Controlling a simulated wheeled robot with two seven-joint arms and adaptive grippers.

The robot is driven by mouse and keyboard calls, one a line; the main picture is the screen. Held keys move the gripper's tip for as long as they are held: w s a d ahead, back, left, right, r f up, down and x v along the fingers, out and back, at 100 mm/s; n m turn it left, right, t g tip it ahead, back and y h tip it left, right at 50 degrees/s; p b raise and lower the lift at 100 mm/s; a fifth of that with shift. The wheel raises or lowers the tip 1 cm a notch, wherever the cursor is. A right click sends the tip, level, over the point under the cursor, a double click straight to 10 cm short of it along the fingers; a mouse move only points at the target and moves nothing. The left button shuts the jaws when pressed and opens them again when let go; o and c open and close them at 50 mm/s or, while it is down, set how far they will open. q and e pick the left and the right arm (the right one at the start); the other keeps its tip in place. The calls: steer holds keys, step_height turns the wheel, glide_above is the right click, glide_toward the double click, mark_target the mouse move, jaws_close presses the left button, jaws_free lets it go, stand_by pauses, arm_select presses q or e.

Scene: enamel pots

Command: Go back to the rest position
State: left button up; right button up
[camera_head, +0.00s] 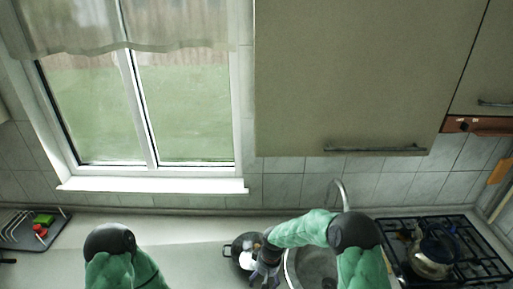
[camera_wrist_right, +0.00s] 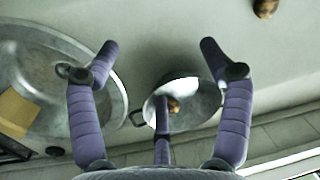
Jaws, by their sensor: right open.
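My right gripper (camera_head: 262,272) hangs over the counter beside a small dark pot (camera_head: 236,246) in the head view. In the right wrist view the gripper (camera_wrist_right: 159,60) has its purple fingers spread wide with nothing between them. The pot (camera_wrist_right: 203,106) shows there beyond the fingers, with a brown roundish item (camera_wrist_right: 173,104) inside it. I cannot tell whether any finger touches the pot. Of my left arm only the upper links show in the head view; its gripper is out of view.
A round metal sink (camera_head: 312,264) with a tap (camera_head: 343,194) lies right of the pot. A metal kettle (camera_head: 432,262) stands on the black gas stove (camera_head: 470,240). A dish rack (camera_head: 22,232) is far left. Another brown item (camera_wrist_right: 265,8) lies on the counter. Cabinets (camera_head: 350,80) hang above.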

steer(key=s+d+f+m+y, duration=0.1)
steer(key=s+d+f+m, duration=0.25)
steer(key=s, duration=0.55)
steer(key=s+d+f+m+y, duration=0.15)
steer(key=s+f, duration=0.25)
steer(key=s, duration=0.5)
steer(key=s+d+f+m, duration=0.3)
steer(key=s+d, duration=0.1)
steer(key=s, duration=0.5)
step_height(320, 180, down, 23)
steer(key=w+a+n+t+b, duration=0.1)
steer(key=w+a+b, duration=0.1)
steer(key=b, duration=2.3)
steer(key=shift+f, duration=0.2)
